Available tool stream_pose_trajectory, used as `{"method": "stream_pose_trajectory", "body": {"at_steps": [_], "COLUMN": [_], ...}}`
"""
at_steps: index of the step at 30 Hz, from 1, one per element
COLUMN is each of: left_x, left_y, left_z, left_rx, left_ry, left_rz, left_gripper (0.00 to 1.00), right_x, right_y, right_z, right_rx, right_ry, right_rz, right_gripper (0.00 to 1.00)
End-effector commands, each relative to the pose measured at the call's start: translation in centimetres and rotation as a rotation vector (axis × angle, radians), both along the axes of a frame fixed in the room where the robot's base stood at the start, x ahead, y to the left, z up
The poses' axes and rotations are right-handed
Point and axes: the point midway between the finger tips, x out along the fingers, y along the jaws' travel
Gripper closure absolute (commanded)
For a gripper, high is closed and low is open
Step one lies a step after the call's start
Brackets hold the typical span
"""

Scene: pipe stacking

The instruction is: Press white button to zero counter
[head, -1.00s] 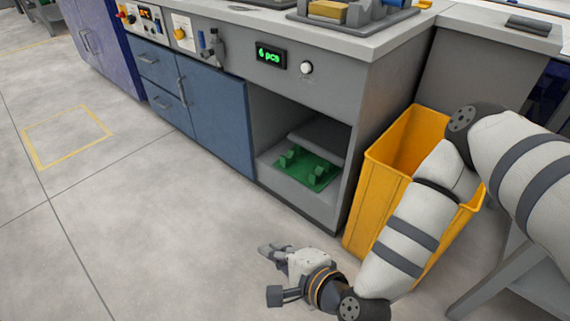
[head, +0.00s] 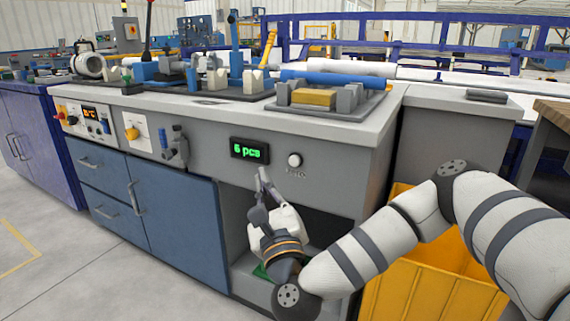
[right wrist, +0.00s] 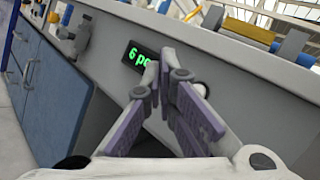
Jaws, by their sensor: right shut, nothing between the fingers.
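The white button (head: 295,160) is a round knob on the grey front panel of the workbench. It sits just right of the counter display (head: 249,150), which shows green "6 pcs" on black. My right gripper (head: 261,172) is shut and empty, with its fingertips pointing up just below the display, left of and lower than the button. In the right wrist view the shut fingers (right wrist: 160,75) stand in front of the panel. My left gripper is not in view.
A yellow bin (head: 425,285) stands beneath my right arm, right of the bench. An open shelf is below.

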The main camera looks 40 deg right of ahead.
Motion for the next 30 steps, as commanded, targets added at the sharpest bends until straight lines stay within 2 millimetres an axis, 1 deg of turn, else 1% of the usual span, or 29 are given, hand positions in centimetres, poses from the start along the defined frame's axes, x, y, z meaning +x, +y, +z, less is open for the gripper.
{"method": "stream_pose_trajectory", "body": {"at_steps": [5, 8, 21, 24, 30], "left_x": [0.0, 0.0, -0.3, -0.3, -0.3], "left_y": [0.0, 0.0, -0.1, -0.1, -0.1], "left_z": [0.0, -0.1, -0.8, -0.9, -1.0], "left_rx": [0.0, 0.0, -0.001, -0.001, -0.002], "left_ry": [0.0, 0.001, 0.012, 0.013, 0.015], "left_rz": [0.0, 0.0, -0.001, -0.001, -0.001], "left_gripper": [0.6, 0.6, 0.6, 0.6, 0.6], "right_x": [0.0, 0.3, 2.6, 3.0, 3.4], "right_y": [0.0, -0.6, -6.3, -7.2, -8.0], "right_z": [0.0, -0.1, -0.2, -0.1, -0.1], "right_rx": [-0.002, -0.003, -0.005, -0.004, -0.004], "right_ry": [0.002, 0.003, 0.004, 0.003, 0.005], "right_rz": [0.001, 0.0, -0.001, 0.001, 0.002], "right_gripper": [1.0, 1.0, 1.0, 1.0, 1.0]}}
